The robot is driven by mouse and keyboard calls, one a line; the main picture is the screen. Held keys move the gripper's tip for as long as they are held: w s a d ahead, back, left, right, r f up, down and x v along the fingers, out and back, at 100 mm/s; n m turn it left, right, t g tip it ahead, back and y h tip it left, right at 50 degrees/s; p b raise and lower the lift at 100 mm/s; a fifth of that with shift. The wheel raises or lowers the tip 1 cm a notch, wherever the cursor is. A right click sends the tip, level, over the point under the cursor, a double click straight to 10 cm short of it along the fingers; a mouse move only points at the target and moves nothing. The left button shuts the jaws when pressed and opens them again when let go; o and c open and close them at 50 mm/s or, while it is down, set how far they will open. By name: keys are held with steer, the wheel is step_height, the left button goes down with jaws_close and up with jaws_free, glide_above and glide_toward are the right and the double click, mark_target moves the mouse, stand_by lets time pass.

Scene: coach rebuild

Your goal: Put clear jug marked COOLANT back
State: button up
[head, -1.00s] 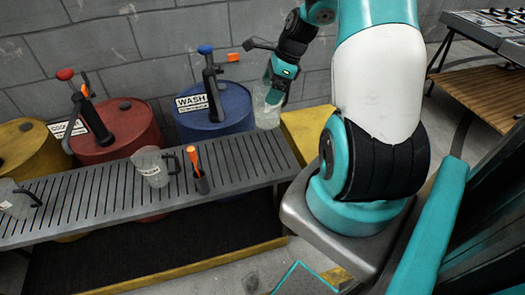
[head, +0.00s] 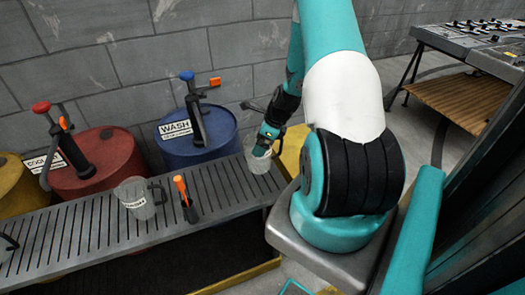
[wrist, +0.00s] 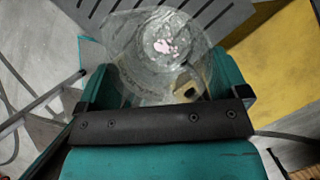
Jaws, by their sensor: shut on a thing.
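My gripper (head: 268,143) is shut on a clear jug (head: 262,158) at the right end of the slatted grey rack. In the wrist view the jug (wrist: 150,30) sits between the fingers of my gripper (wrist: 165,82), with a small pinkish patch showing through it. No label on this jug can be read. I cannot tell whether its base touches the rack. A second clear jug (head: 136,200) with a small white label and dark handle stands on the rack further left. Its label is too small to read.
A yellow block (head: 292,150) is beside the rack's right end.

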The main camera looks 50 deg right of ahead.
steer(key=shift+f, duration=2.45)
steer(key=o, duration=1.2)
